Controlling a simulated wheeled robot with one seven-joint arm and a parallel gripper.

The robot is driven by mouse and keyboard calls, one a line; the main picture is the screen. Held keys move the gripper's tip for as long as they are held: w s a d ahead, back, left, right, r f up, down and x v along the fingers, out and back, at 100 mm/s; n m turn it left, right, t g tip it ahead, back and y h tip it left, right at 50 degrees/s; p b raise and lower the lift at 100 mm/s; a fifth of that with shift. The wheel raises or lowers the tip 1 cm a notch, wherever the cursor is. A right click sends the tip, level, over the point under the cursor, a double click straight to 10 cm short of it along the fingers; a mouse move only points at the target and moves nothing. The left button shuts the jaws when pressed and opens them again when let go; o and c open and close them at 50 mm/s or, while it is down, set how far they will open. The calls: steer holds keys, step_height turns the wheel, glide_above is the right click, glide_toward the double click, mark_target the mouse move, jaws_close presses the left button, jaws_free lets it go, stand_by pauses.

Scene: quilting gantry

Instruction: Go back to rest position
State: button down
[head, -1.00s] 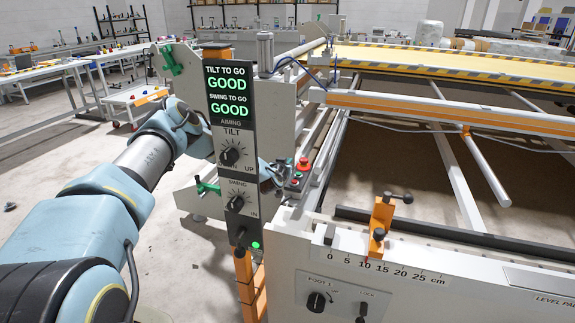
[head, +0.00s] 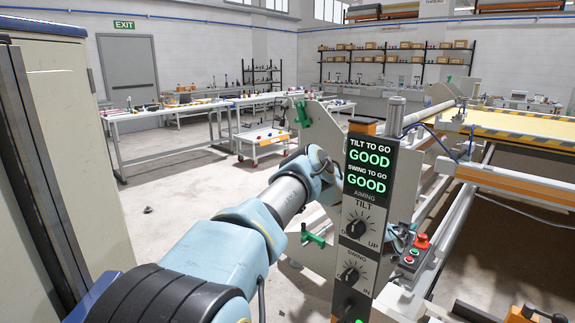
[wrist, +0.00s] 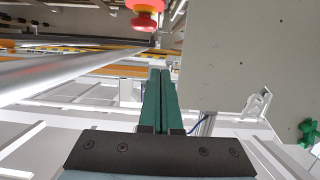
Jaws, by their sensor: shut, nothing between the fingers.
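My gripper (wrist: 160,82) shows in the wrist view with its two green fingers together and nothing between them. In the head view my arm reaches forward and passes behind the control panel (head: 362,210), which hides most of the arm's end; I cannot make out the fingers there. The panel's screen reads GOOD for both tilt and swing, with a tilt knob (head: 355,228) and a swing knob (head: 350,276) below. A red stop button (head: 421,241) is right of the panel. A red button (wrist: 146,14) also shows beyond the fingers in the wrist view.
The quilting gantry (head: 530,121) with its yellow bed fills the right. A tall cabinet (head: 75,150) stands close on the left. A white cart (head: 262,147) and workbenches (head: 165,115) stand farther back. Open floor (head: 165,215) lies between cabinet and arm.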

steer(key=s+a+r+n+g+y, duration=0.15)
steer(key=s+a+r, duration=0.25)
steer(key=a, duration=0.7)
steer(key=s+a+r+g+y+b, duration=0.1)
steer(key=s+a+r+g+y, duration=0.3)
steer(key=a, duration=0.7)
steer(key=s+a+r+g+y, duration=0.15)
steer(key=s+a+r, duration=0.3)
steer(key=a, duration=0.65)
steer(key=s+a+r+n+g+y, duration=0.1)
steer(key=s+a+r+n, duration=0.1)
steer(key=s+a, duration=0.6)
steer(key=s+a+r+n+g+y, duration=0.1)
steer(key=s+a+r+n+y, duration=0.1)
steer(key=s+a, duration=0.7)
steer(key=shift+s+a+r+n+g+b, duration=0.15)
steer(key=shift+s+r+n+g+b, duration=0.2)
steer(key=shift+s+r+n, duration=0.55)
